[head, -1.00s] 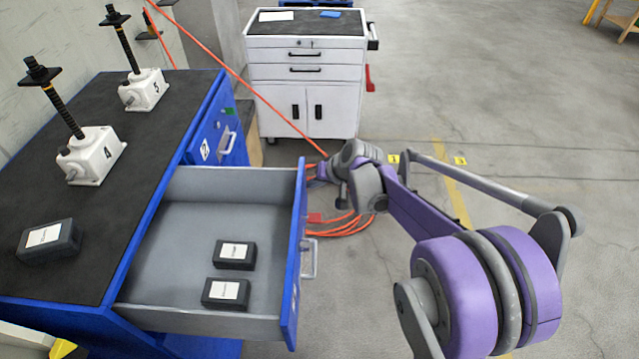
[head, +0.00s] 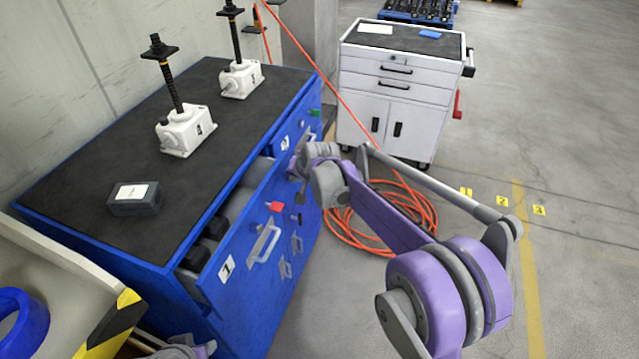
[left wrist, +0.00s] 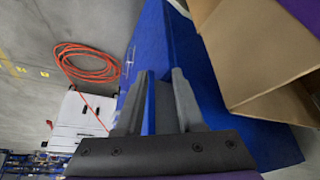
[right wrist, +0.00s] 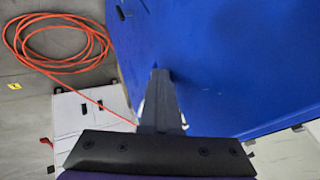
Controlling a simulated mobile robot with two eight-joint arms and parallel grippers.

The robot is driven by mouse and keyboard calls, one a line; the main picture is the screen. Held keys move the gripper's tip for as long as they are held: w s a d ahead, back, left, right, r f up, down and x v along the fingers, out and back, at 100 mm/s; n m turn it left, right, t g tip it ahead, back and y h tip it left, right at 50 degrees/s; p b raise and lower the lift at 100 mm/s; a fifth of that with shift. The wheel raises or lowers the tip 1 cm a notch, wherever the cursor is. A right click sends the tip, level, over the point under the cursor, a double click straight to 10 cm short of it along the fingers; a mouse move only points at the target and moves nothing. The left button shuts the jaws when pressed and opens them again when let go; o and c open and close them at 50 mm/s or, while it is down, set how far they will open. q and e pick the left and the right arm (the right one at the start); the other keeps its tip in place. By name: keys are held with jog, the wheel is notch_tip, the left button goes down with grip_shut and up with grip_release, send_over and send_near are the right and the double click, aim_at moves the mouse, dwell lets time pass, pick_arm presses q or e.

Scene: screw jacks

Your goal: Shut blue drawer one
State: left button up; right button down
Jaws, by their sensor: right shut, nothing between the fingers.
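Blue drawer one (head: 250,255), with a "1" label and a grey bar handle, stands ajar in the blue cabinet (head: 110,262). A gap along its top shows dark boxes (head: 196,257) inside. My right gripper (head: 299,168) is shut and empty at the far end of the drawer front. In the right wrist view its closed fingers (right wrist: 161,76) point at the blue face; I cannot tell whether they touch. My left gripper (left wrist: 160,75) has its fingers apart, with a blue surface showing between and beyond them.
Two white screw jacks (head: 186,130) (head: 241,78) and a dark box (head: 136,198) stand on the cabinet top. An orange hose (head: 385,222) lies coiled on the floor. A white tool cart (head: 400,85) stands behind. A cardboard box (left wrist: 255,50) is close to my left gripper.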

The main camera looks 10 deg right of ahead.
jog(key=w+a, duration=0.2)
jog(key=a, duration=0.2)
jog(key=shift+w+a, duration=0.25)
jog(key=shift+w, duration=0.15)
jog(key=shift+a, duration=0.1)
jog(key=shift+r, duration=0.1)
